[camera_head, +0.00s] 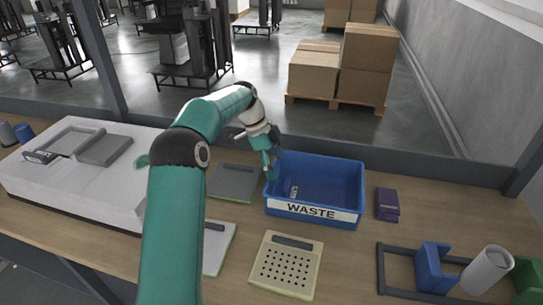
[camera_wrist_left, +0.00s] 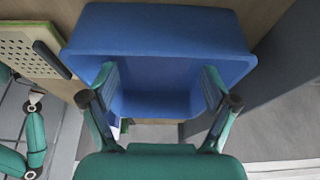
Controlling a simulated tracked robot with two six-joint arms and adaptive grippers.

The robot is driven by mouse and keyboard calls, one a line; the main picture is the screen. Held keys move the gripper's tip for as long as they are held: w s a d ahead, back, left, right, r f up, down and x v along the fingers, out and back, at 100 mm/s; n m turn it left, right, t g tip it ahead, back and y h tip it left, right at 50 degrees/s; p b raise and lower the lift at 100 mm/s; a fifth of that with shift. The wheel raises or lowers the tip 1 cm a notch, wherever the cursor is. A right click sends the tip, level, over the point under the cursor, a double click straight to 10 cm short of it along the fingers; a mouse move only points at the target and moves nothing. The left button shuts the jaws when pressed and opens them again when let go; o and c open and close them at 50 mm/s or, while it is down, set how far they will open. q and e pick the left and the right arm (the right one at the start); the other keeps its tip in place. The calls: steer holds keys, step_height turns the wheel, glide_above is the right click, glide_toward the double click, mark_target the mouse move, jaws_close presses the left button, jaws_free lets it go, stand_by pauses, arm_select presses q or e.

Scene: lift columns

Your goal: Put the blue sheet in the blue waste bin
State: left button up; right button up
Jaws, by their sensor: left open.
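The blue waste bin (camera_head: 335,172) stands on the bench with a white WASTE label on its front. It also fills the upper middle of the left wrist view (camera_wrist_left: 160,22). A small pale mark (camera_head: 293,192) shows inside the bin at the left. I cannot make out a blue sheet apart from the bin's own blue. My left gripper (camera_head: 271,165) is at the bin's left rim, pointing down. In the left wrist view its fingers (camera_wrist_left: 160,80) are spread, with nothing visible held between them.
A perforated pale panel (camera_head: 287,265) lies in front of the bin and a grey panel (camera_head: 235,182) to its left. A purple box (camera_head: 387,204) is to its right. A dark frame (camera_head: 381,270) with a blue block (camera_head: 430,268) and a white cylinder (camera_head: 488,270) stands front right.

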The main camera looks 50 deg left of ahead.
arm_select(q)
steer(key=v, duration=0.4)
steer(key=shift+r, duration=0.1)
stand_by(0.4)
